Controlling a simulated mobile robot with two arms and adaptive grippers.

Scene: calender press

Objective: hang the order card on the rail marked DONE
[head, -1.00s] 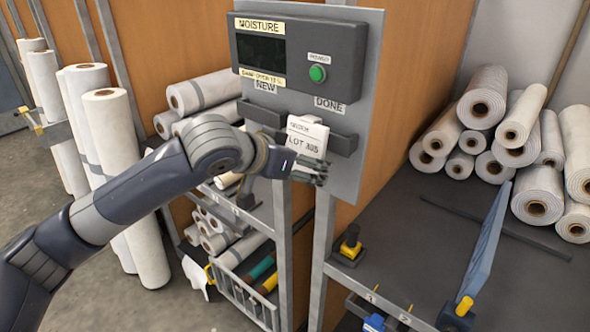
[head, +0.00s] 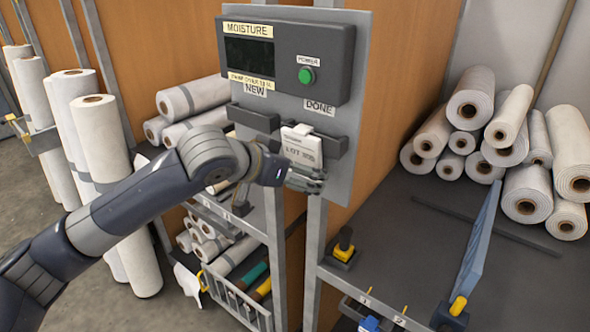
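The order card (head: 302,150) is white, reads LOT with a partly legible number, and is slightly tilted. It is in front of the left part of the dark rail (head: 332,143) under the DONE label (head: 319,106). Its top tab overlaps the rail's upper edge; I cannot tell whether it is hooked over it. My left gripper (head: 305,180) is at the card's lower edge, its fingers closed around the bottom of the card, partly hidden. The rail (head: 253,118) under the NEW label (head: 255,89) is empty. My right gripper is not in view.
The moisture box (head: 290,58) with a green power button (head: 306,75) sits above the rails. A dark bench (head: 430,240) at right carries several white rolls (head: 525,200), a blue board (head: 474,250) and a yellow-based switch (head: 343,246). More rolls (head: 110,170) stand at left.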

